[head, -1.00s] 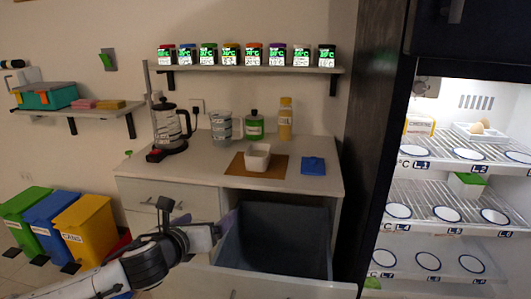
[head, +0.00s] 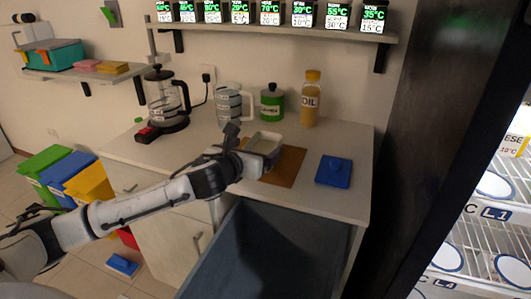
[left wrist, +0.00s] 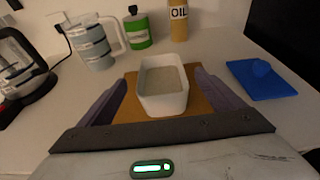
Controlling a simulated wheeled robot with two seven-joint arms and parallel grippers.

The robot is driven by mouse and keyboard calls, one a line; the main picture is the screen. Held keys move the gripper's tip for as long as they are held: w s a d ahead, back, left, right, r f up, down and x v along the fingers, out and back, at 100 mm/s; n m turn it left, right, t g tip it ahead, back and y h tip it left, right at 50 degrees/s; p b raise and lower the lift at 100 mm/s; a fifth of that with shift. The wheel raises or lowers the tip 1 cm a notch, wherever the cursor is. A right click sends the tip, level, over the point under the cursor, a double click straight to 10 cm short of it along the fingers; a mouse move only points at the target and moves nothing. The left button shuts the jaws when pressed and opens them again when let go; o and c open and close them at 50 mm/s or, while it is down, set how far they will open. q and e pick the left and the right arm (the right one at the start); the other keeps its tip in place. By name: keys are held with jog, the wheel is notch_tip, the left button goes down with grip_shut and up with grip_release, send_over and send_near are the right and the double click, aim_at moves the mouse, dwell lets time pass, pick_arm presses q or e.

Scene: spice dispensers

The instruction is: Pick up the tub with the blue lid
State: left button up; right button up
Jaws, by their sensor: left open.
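Several small tubs with printed labels (head: 240,12) stand in a row on the wall shelf; their lids are cut off by the top edge now, so I cannot pick out a blue one there. A white open tub (head: 264,143) sits on a brown mat (head: 285,170) on the counter. A flat blue lid-like piece with a knob (head: 333,171) lies apart to its right; it also shows in the left wrist view (left wrist: 262,80). My left gripper (head: 250,152) is open; in the left wrist view its fingers (left wrist: 161,80) appear on either side of the white tub. My right gripper is out of view.
A coffee press (head: 165,98), a measuring jug (head: 230,103), a green canister (head: 272,102) and an oil bottle (head: 311,98) stand behind. An open drawer (head: 265,250) lies below the counter. The fridge shelves (head: 490,235) are at right.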

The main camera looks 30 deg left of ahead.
aim_at(263, 143)
pick_arm(q)
jog(key=shift+x, duration=3.1)
jog(key=shift+d+f, duration=0.15)
jog(key=shift+c, duration=0.4)
jog(key=c, duration=1.3)
